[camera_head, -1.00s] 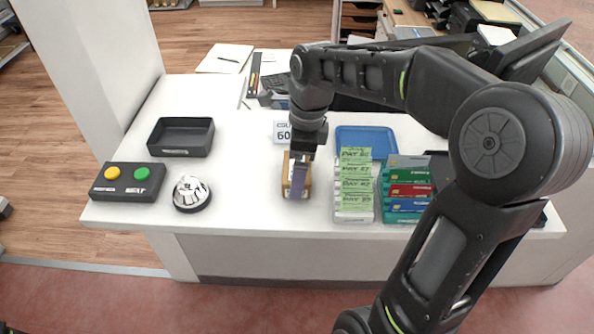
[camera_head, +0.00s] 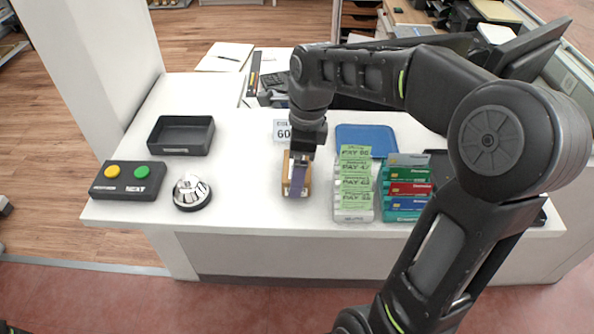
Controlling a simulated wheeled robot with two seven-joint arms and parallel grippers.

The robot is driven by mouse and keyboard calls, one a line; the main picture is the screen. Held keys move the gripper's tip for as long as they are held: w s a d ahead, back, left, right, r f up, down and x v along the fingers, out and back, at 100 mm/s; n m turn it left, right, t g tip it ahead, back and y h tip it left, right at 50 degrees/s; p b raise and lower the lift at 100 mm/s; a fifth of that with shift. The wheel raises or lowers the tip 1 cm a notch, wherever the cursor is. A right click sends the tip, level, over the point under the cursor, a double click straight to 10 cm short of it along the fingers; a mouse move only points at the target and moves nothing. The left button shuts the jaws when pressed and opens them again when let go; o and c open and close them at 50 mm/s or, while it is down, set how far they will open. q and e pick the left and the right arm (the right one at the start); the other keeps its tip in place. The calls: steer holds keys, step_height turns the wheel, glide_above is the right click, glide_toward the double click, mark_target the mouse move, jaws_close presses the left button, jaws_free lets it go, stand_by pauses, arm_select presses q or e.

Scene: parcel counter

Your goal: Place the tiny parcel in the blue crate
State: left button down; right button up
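A small brown box with a purple band (camera_head: 297,188), which looks like the tiny parcel, stands on the white counter left of the green-labelled stack. My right gripper (camera_head: 300,157) points down directly over it, at its top and back edge. The arm and gripper hide part of the box, so I cannot tell whether the fingers are open or shut on it. A shallow blue tray (camera_head: 378,134) lies behind the green-labelled stack; no deeper blue crate is visible. My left gripper is not in view.
A black tray (camera_head: 160,151) and a button box (camera_head: 110,193) with a silver bell (camera_head: 192,193) stand at left. Green-labelled packs (camera_head: 355,185) and coloured card boxes (camera_head: 405,190) stand close right. Counter between bell and parcel is clear.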

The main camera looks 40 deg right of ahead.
steer(key=c, duration=0.8)
steer(key=shift+c, duration=0.2)
steer(key=shift+r, duration=0.2)
step_height(320, 180, up, 10)
steer(key=shift+f, duration=0.15)
